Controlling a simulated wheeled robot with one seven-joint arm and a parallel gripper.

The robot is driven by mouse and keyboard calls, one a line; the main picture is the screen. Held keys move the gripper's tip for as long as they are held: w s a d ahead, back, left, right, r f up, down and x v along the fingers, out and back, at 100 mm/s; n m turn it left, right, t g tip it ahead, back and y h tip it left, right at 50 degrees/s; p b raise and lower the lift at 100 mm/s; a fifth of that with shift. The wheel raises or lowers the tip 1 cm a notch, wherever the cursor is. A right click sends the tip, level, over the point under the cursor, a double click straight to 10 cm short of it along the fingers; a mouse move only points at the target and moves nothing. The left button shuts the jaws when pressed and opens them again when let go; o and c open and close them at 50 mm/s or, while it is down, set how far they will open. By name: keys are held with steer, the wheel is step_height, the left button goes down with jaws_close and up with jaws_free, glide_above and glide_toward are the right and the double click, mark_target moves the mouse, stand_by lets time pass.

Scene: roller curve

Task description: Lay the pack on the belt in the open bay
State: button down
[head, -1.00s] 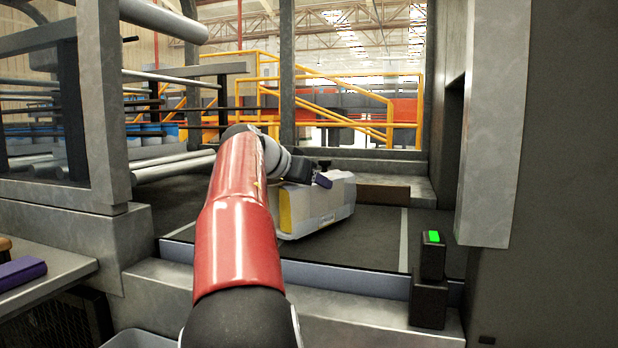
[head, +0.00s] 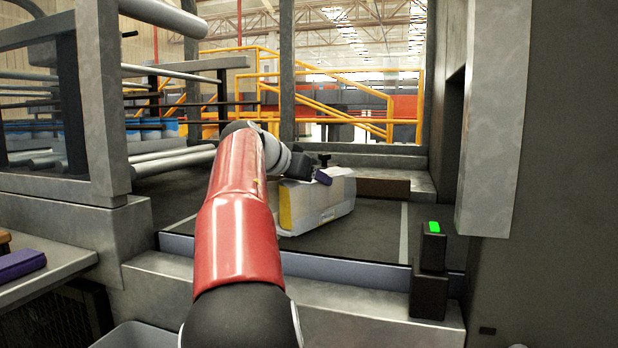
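A pale grey box-shaped thing with a yellow end (head: 322,203) sits over the dark belt (head: 368,235) in the open bay, tilted in the picture. I cannot tell whether it rests fully on the belt. My gripper (head: 322,168) is at its upper edge, at the end of my red arm. A small dark purple piece (head: 323,178) shows at the gripper's tip; I cannot tell whether it is a held thing or part of the gripper. The fingers are too small and partly hidden to show their opening. My arm hides the belt's left part.
A metal sill (head: 340,270) edges the bay in front. A dark post with a green light (head: 433,227) stands at the front right. A grey pillar (head: 490,120) bounds the right side. Steel rollers (head: 175,160) lie to the left. A purple block (head: 22,263) lies on a side table.

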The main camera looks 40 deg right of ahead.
mark_target(288, 183)
steer(key=shift+c, duration=1.8)
jaws_free()
steer(key=shift+o, duration=0.6)
steer(key=shift+f, duration=0.15)
steer(key=b+v, duration=0.1)
steer(key=v, duration=0.7)
